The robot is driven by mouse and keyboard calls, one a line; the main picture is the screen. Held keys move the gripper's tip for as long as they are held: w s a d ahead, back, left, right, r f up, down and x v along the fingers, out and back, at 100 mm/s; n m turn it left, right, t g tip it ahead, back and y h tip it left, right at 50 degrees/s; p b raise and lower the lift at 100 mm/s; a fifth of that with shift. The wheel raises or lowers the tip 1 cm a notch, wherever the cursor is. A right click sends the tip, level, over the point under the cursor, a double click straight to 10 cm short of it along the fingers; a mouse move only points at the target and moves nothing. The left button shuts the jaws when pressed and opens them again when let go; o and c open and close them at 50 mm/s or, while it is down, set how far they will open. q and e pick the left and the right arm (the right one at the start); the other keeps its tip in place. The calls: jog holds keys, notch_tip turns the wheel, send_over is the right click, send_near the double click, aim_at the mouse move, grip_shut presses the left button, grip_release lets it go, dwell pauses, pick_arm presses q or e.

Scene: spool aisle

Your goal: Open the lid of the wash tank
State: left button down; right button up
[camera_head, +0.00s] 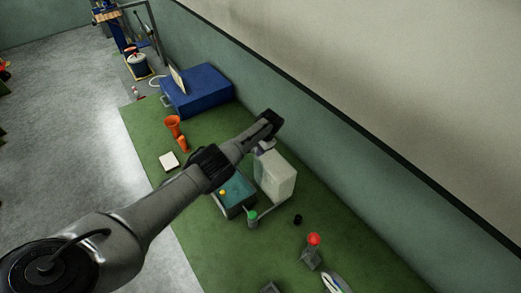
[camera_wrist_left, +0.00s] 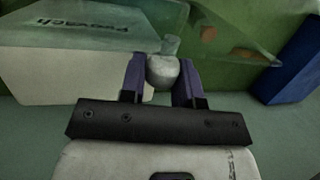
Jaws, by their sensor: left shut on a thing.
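A large blue box (camera_head: 205,92) stands on the green surface along the wall; it may be the wash tank, and its top looks closed. It shows partly at the right of the left wrist view (camera_wrist_left: 292,62). My left gripper (camera_wrist_left: 162,68) is shut on a pale grey rounded piece (camera_wrist_left: 162,73) with a short stem, beside a white box with lettering (camera_wrist_left: 60,62). In the head view this white box (camera_head: 277,176) stands just below the gripper. I cannot tell what the grey piece belongs to. My right gripper is out of view.
A teal box (camera_head: 236,190) adjoins the white box. Orange cups (camera_head: 173,126) and a white pad (camera_head: 168,161) lie left of my arm. A red-topped piece (camera_head: 313,240) and a small black piece (camera_head: 297,219) stand nearer. The teal wall runs close behind.

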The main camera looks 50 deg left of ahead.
pick_arm(q)
jog(key=shift+f, duration=0.1)
jog(key=c, duration=0.8)
grip_release()
jog(key=shift+c, duration=0.2)
jog(key=shift+r, duration=0.3)
jog(key=p+v, duration=0.1)
jog(key=v, duration=1.2)
jog(key=shift+r, duration=0.2)
